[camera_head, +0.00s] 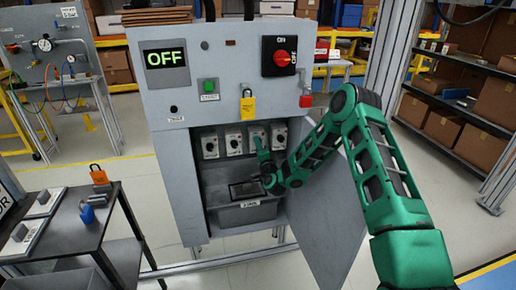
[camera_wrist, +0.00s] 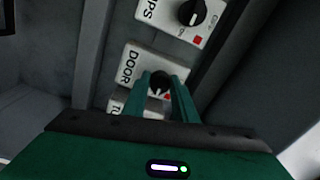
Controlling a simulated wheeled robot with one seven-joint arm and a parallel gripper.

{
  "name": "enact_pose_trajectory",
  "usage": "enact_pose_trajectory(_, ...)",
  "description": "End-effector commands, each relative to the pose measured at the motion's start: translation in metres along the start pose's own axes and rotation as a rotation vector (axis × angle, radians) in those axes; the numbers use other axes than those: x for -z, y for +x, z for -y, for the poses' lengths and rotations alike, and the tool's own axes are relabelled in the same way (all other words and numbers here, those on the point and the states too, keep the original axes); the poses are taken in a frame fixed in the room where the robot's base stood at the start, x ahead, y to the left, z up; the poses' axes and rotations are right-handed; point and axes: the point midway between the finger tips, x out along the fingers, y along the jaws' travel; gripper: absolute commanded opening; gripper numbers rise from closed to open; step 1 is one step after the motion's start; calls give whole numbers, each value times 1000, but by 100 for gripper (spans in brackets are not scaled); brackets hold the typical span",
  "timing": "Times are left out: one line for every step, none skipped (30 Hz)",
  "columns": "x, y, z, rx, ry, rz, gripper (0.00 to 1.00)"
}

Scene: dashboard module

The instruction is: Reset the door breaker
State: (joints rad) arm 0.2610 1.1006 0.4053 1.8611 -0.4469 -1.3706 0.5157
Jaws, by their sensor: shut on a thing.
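The door breaker (camera_wrist: 136,66), a white plate marked DOOR, is in the middle of the wrist view. Its black knob (camera_wrist: 161,79) sits between my two green fingers. My gripper (camera_wrist: 165,86) is shut on this knob. The knob's pointer and any marks behind the fingers are hidden, so its setting cannot be read. In the head view my gripper (camera_head: 261,146) reaches into the open cabinet (camera_head: 168,105), at the third breaker from the left in the row, and covers part of it.
The PUMPS breaker (camera_wrist: 172,14) and a partly hidden one (camera_wrist: 122,105) flank the door breaker. The display (camera_head: 166,58) reads OFF. A red rotary switch (camera_head: 280,57) and yellow padlock tag (camera_head: 247,106) are above. The cabinet door (camera_head: 335,215) hangs open at right, beside my arm.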

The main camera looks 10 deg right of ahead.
Motion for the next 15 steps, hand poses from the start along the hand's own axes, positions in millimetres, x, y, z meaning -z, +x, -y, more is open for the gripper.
enact_pose_trajectory(2, -1, -4, -6, 3, -2, 3)
enact_pose_trajectory(2, -1, -4, -6, 6, -3, 3)
enact_pose_trajectory(2, -1, -4, -6, 8, -3, 3)
enact_pose_trajectory(2, -1, -4, -6, 10, -3, 3)
enact_pose_trajectory(2, -1, -4, -6, 11, -3, 3)
enact_pose_trajectory(2, -1, -4, -6, 12, -3, 3)
enact_pose_trajectory(2, -1, -4, -6, 12, -3, 3)
enact_pose_trajectory(2, -1, -4, -6, 12, -3, 3)
enact_pose_trajectory(3, -1, -4, -6, 12, -3, 3)
enact_pose_trajectory(3, -1, -4, -6, 12, -3, 3)
enact_pose_trajectory(3, -1, -4, -6, 12, -3, 3)
enact_pose_trajectory(3, -1, -4, -6, 12, -3, 3)
enact_pose_trajectory(3, -1, -4, -6, 11, -3, 3)
enact_pose_trajectory(3, -1, -4, -6, 11, -3, 3)
enact_pose_trajectory(3, -1, -5, -7, 11, -3, 28)
